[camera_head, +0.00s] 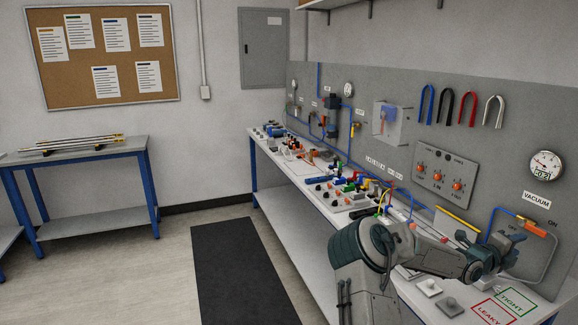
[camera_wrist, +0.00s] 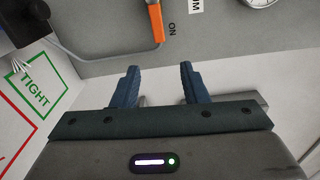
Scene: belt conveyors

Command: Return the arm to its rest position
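My arm reaches over the right part of the workbench (camera_head: 412,290) in the head view. My gripper (camera_head: 500,250) is at the far right, close to the grey back panel and the valve with the orange handle (camera_head: 535,229). In the wrist view my gripper (camera_wrist: 158,80) has its two dark blue fingers apart, with nothing held between them. The orange handle (camera_wrist: 157,24) shows beyond the fingers, apart from them. The exact gap between gripper and panel is hard to tell.
The green TIGHT square (camera_head: 515,299) and red LEAKY square (camera_head: 490,313) lie on the bench near my gripper. Small grey parts (camera_head: 449,306) sit beside them. A vacuum gauge (camera_head: 545,166) is on the panel. Cables and fittings crowd the bench further back. The floor mat (camera_head: 243,270) is clear.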

